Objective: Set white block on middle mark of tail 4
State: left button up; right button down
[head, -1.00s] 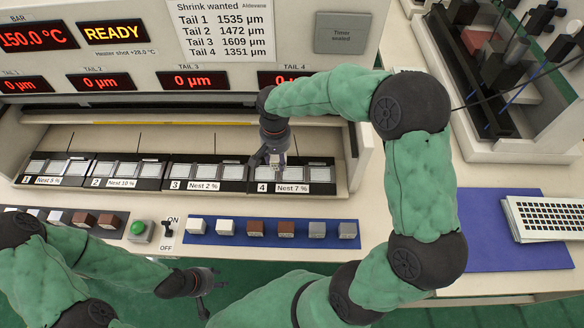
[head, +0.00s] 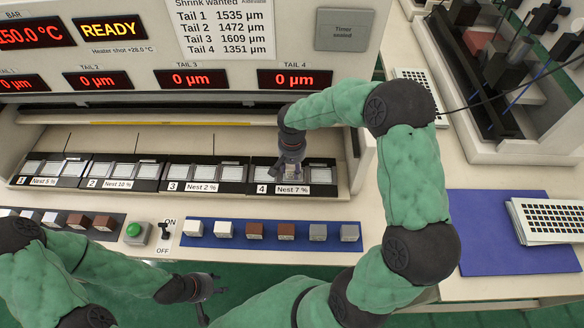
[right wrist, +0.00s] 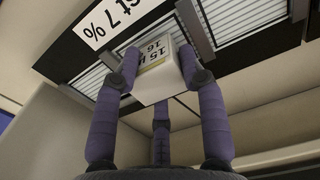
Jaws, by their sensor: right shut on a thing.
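My right gripper (head: 290,166) is over the tail 4 nest (head: 264,189), labelled Nest 7 %, near its middle. In the right wrist view my right gripper (right wrist: 164,75) is shut on a white block (right wrist: 160,85) with printed figures on its side. The block is close to the nest's striped plates (right wrist: 237,15); I cannot tell whether it touches them. In the head view the gripper mostly hides the block and the mark below. My left gripper (head: 212,290) is open and empty at the table's front edge.
A blue strip (head: 187,241) in front holds white, brown and grey blocks. A green button (head: 134,230) and an ON/OFF switch (head: 165,231) stand left of it. The machine's front panel (head: 130,65) rises behind the nests. A blue mat (head: 490,235) lies at right.

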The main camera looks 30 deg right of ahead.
aim_at(292, 167)
jog(key=c, duration=0.7)
grip_release()
jog(key=shift+f, duration=0.15)
jog(key=shift+r, duration=0.25)
notch_tip(292, 167, up, 12)
jog(key=p, duration=0.2)
jog(key=shift+p, duration=0.4)
